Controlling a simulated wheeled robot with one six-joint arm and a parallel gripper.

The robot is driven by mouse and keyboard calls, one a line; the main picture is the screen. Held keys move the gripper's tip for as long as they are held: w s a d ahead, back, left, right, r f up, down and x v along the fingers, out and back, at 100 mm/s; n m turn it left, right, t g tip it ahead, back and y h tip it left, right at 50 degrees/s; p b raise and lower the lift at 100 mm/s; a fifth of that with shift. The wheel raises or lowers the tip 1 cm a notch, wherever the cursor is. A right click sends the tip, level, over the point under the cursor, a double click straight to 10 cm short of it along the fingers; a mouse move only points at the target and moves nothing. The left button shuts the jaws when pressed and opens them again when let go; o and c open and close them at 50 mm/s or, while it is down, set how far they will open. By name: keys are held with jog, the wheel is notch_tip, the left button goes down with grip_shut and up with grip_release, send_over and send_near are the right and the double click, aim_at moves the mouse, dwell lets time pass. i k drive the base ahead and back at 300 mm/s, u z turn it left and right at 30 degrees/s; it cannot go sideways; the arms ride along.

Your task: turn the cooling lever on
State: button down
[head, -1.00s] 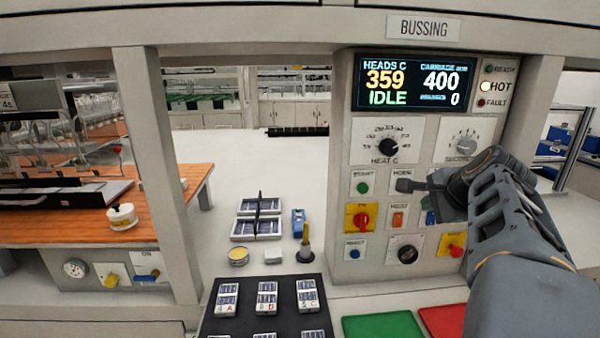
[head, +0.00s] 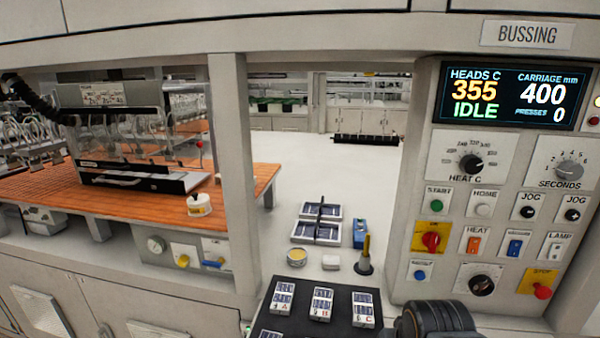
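Two small levers sit on the front below the orange bench at the left: a yellow-handled lever (head: 183,261) and a blue-handled lever (head: 213,264). The blue handle lies roughly level, pointing left from its mount. The lettering on their plates is too small to read, so I cannot tell which is the cooling lever. Only a dark, rounded part of my arm shows at the bottom edge, right of centre. My gripper's fingers are out of view. That arm part is well to the right of both levers.
A round gauge (head: 156,245) is left of the levers. A grey post (head: 235,170) stands between them and the black tray (head: 345,300) of cells. The bussing control panel (head: 440,220) is at the right; its display (head: 515,95) reads 355, IDLE. A white tub (head: 199,205) sits on the bench edge.

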aim_at(220, 261)
jog(key=k, duration=0.6)
jog(key=u, duration=0.45)
jog(key=i, duration=0.85)
jog(key=u, duration=0.9)
jog(key=i, duration=0.25)
jog(key=u, duration=0.2)
